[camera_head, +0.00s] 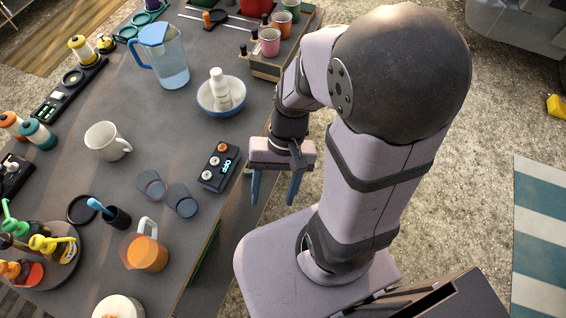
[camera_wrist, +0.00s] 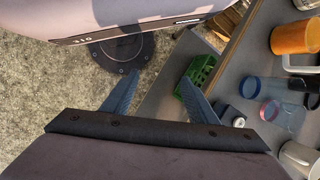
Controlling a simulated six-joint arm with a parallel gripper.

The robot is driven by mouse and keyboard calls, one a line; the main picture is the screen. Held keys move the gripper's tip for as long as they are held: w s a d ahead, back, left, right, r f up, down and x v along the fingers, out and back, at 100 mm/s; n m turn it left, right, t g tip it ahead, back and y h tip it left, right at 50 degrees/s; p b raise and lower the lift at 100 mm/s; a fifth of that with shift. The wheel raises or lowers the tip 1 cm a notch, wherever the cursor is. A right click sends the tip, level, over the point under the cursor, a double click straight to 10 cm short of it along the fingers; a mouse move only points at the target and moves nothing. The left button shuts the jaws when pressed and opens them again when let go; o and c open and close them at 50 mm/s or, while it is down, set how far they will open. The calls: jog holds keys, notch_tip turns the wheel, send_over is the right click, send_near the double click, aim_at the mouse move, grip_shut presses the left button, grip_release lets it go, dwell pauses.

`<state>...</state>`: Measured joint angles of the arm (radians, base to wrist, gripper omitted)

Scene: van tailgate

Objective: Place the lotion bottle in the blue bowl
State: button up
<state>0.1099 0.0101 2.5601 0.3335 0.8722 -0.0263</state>
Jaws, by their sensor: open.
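The white lotion bottle (camera_head: 219,88) stands in the blue bowl (camera_head: 208,106) near the table's right edge in the head view, tilted slightly. The bowl is blue outside with a pale inside. My gripper (camera_head: 272,200) is open and empty. It hangs beyond the table's right edge, below and to the right of the bowl, apart from both. In the wrist view my gripper's two blue fingers (camera_wrist: 158,92) are spread with nothing between them. The bottle and bowl do not show in the wrist view.
A black control box (camera_head: 220,166) with knobs lies near the table edge beside my gripper. Two clear glasses (camera_head: 152,186), a white mug (camera_head: 104,142) and a jug of orange drink (camera_head: 146,250) stand nearby. A clear pitcher (camera_head: 168,62) stands behind the bowl. A mug rack (camera_head: 268,68) is at the back right.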

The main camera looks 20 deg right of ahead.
jog(key=w+d+r+n+t+h, duration=0.1)
jog(key=w+d+n+t+h, duration=0.1)
jog(key=w+d+n+h, duration=0.1)
jog(key=shift+w+d+r+n+t, duration=0.3)
jog(key=shift+w+d+n, duration=0.1)
jog(key=shift+w+d, duration=0.45)
jog(key=shift+a, duration=0.1)
notch_tip(320, 180, up, 6)
jog(key=p, duration=0.6)
